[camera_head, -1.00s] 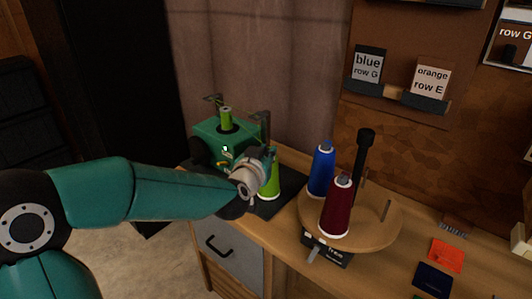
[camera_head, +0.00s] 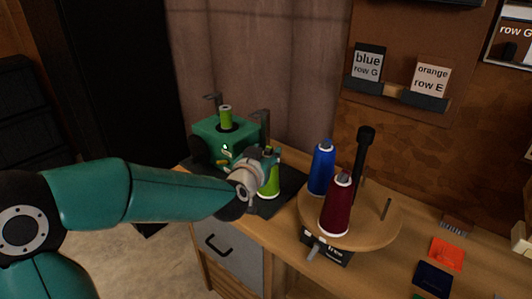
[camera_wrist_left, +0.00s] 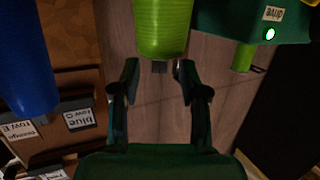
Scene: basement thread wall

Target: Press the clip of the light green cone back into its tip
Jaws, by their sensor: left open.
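The light green cone (camera_head: 270,186) stands upright on the dark mat (camera_head: 288,180) at the bench's left end, in front of the green machine. My left gripper (camera_head: 268,155) is at its top and hides part of it. In the left wrist view, which looks upside down, the light green cone (camera_wrist_left: 161,25) is at top centre with its tip towards me. A small grey piece, seemingly the clip (camera_wrist_left: 159,66), shows at the tip. My left gripper (camera_wrist_left: 158,80) is open, one finger on each side of that piece, with gaps visible. My right gripper is not in view.
The green machine (camera_head: 215,140) carries another green cone (camera_head: 226,118). A round wooden turntable (camera_head: 375,222) to the right holds a blue cone (camera_head: 321,168), a dark red cone (camera_head: 336,208) and a black post (camera_head: 363,150). Orange (camera_head: 447,254) and navy (camera_head: 433,277) pieces lie farther right.

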